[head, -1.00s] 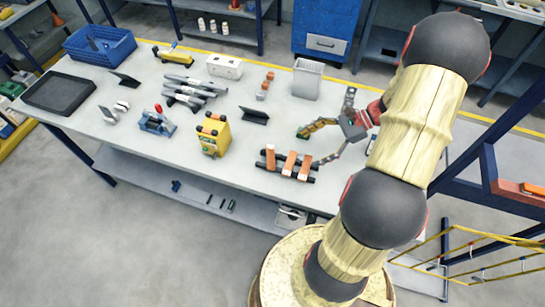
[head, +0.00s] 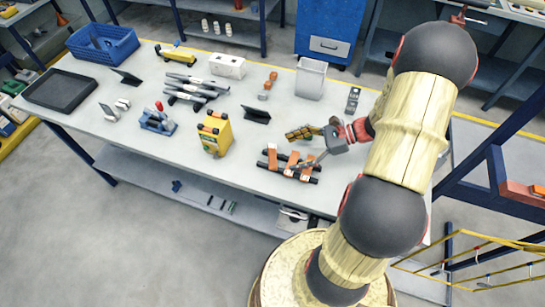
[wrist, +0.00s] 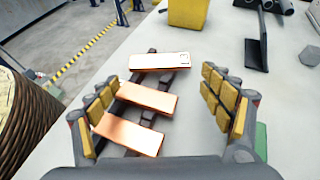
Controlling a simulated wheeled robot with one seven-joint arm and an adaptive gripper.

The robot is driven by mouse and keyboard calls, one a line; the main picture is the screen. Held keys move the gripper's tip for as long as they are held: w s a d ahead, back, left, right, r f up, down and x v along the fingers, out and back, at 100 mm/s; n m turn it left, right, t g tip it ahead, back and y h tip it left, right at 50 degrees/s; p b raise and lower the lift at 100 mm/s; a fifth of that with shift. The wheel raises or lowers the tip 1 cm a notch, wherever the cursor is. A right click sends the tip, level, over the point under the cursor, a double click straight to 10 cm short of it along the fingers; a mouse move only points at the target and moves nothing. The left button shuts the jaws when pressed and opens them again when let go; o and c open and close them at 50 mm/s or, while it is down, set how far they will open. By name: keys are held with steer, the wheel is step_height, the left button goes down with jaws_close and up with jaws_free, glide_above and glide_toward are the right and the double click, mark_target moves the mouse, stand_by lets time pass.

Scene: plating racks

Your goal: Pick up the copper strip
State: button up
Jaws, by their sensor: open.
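Three flat copper strips lie side by side across two dark rails of a rack (wrist: 151,50) on the table. In the wrist view there is a far copper strip (wrist: 160,61), a middle copper strip (wrist: 146,97) and a near copper strip (wrist: 128,133). In the head view the same copper strips (head: 272,160) sit near the table's front edge. My gripper (wrist: 160,88) is open and empty, its yellow-padded fingers spread to either side of the strips in the wrist view. In the head view my gripper (head: 302,147) is over the right part of the rack, with one finger partly covering the right strip.
A yellow box-shaped device (head: 215,134) and a dark angled stand (head: 256,114) stand left of the rack. A grey bin (head: 310,79) and a dark handheld device (head: 352,100) are farther back.

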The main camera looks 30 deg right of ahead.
mark_target(272, 155)
steer(key=x, duration=0.3)
steer(key=b+x, duration=0.1)
steer(key=x, duration=0.1)
steer(key=shift+w+a+r, duration=0.15)
steer(key=shift+a+r, duration=0.05)
steer(key=shift+r, duration=0.2)
steer(key=c, duration=0.4)
steer(key=c, duration=0.7)
steer(key=shift+r, duration=0.15)
steer(key=shift+c, duration=0.5)
